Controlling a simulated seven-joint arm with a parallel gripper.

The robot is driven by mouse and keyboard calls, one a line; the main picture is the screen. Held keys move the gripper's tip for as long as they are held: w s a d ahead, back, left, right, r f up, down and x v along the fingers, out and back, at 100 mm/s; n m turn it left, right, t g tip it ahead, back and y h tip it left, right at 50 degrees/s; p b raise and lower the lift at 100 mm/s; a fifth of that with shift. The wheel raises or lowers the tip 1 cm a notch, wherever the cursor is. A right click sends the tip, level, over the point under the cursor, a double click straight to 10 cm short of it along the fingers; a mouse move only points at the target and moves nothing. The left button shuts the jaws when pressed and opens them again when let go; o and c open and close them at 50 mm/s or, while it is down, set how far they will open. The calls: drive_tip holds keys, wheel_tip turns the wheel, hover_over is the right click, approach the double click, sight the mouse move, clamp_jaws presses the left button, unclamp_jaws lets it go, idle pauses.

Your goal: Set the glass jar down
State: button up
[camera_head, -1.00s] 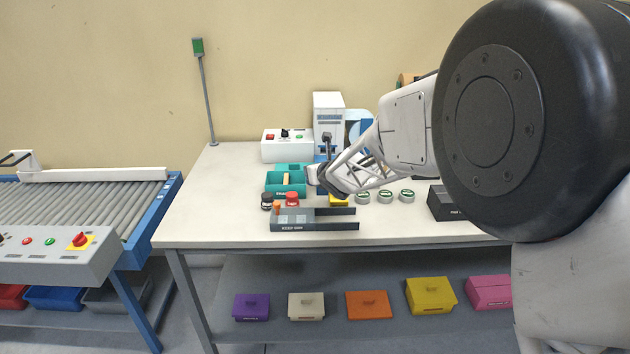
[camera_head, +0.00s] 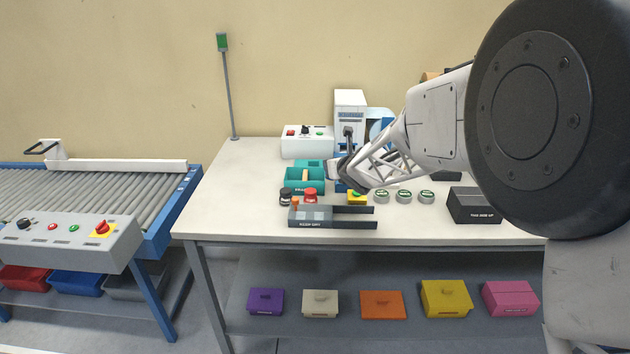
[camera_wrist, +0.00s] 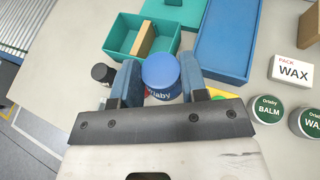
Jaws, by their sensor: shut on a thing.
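In the wrist view my gripper (camera_wrist: 159,64) is shut on a jar with a round blue lid (camera_wrist: 161,74). One finger is on each side of it. Its label is partly readable, and its base is hidden, so I cannot tell whether it touches anything below. In the head view my gripper (camera_head: 338,171) is over the bench beside the teal box (camera_head: 305,188), and the jar cannot be made out. A red-lidded jar (camera_head: 310,196) and a black-lidded jar (camera_head: 286,196) stand in front of that box.
A grey "KEEP DRY" rack (camera_head: 308,224) lies at the bench front. A yellow item (camera_head: 357,198) and green-lidded tins (camera_head: 403,197) stand to the right, then a dark box (camera_head: 474,206). A blue tray (camera_wrist: 229,42) lies behind. The bench's left part is clear.

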drive_tip(key=shift+a+r+n+g+y, duration=0.15)
drive_tip(key=shift+n+g+y, duration=0.15)
drive_tip(key=shift+n+y, duration=0.2)
drive_tip(key=shift+a+r+n+g+y, duration=0.15)
drive_tip(key=shift+n+g+y, duration=0.15)
drive_tip(key=shift+n+y, duration=0.15)
drive_tip(key=s+f+n+g+y, duration=0.2)
drive_tip(key=s+n+g+y, duration=0.3)
drive_tip(key=s+n+g, duration=0.1)
drive_tip(key=shift+a+n+g, duration=0.35)
drive_tip(key=shift+n+g, duration=0.15)
drive_tip(key=shift+n, duration=0.35)
drive_tip(key=shift+w, duration=0.1)
drive_tip(key=w+a+f, duration=0.1)
drive_tip(key=w+a, duration=0.2)
drive_tip(key=w, duration=1.2)
drive_tip(key=shift+w+a+f, duration=0.15)
drive_tip(key=shift+w+f, duration=0.05)
drive_tip(key=shift+f, duration=0.05)
